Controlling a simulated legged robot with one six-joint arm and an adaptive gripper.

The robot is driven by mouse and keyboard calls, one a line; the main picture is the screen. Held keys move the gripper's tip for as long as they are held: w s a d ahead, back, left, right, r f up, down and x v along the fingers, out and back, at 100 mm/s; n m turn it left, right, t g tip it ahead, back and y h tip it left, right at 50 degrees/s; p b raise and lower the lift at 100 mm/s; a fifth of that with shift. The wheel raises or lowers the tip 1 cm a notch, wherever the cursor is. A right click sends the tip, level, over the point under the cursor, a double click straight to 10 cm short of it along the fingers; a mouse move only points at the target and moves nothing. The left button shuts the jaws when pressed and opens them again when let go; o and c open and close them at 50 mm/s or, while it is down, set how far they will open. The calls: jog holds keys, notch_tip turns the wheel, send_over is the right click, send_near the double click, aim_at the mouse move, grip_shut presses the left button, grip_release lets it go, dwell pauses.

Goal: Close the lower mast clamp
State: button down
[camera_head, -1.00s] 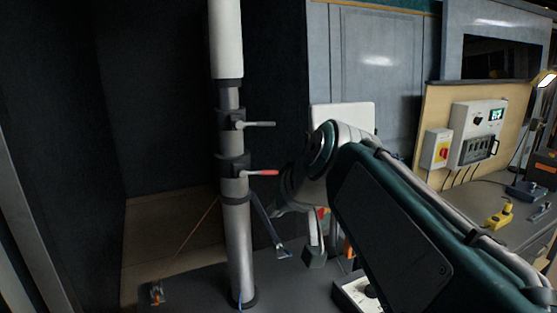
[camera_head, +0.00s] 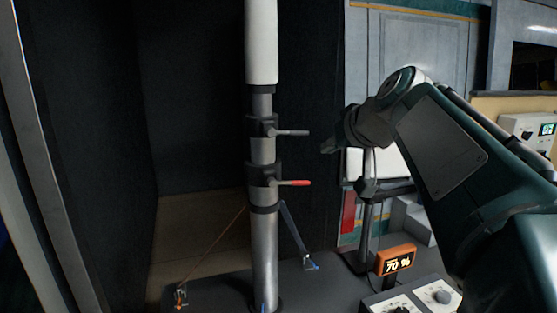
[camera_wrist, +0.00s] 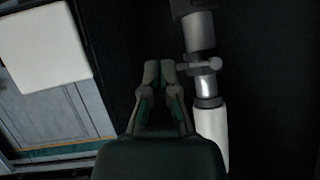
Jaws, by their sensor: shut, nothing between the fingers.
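The metal mast (camera_head: 263,240) stands upright left of centre in the head view, with a white upper tube. The lower mast clamp (camera_head: 262,174) is a dark collar around it, its red-tipped lever (camera_head: 295,183) sticking out to the right. The upper clamp (camera_head: 262,127) has a grey lever (camera_head: 292,133), also pointing right. My gripper (camera_head: 329,146) is to the right of both levers, apart from them, between their heights or near it. In the wrist view my gripper (camera_wrist: 159,70) is shut and empty, beside the mast (camera_wrist: 210,130) and a grey lever (camera_wrist: 192,67). The red lever is not visible there.
An orange display reading 70 % (camera_head: 395,260) and a knobbed box (camera_head: 415,300) stand at the lower right. Dark walls lie behind; space left of the mast is free.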

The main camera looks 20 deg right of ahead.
send_over(303, 184)
jog(key=s, duration=0.2)
notch_tip(303, 184, down, 4)
jog(key=f, duration=0.3)
jog(key=w+f, duration=0.1)
jog(key=shift+w+f, duration=0.15)
jog(key=shift+f, duration=0.25)
jog(key=shift+f+m+y, duration=0.35)
jog(key=shift+m+y, duration=0.05)
jog(key=shift+d+f+m+y, duration=0.15)
jog(key=shift+f+m+y, duration=0.45)
jog(key=shift+f+y, duration=0.2)
jog(key=a+f+m+t+y, duration=0.2)
jog(key=a+f+m+y, duration=0.1)
jog(key=f+m+y, duration=0.2)
jog(key=shift+a+f+m+t+y, duration=0.3)
jog(key=shift+a+f+m, duration=0.1)
jog(key=shift+m, duration=0.3)
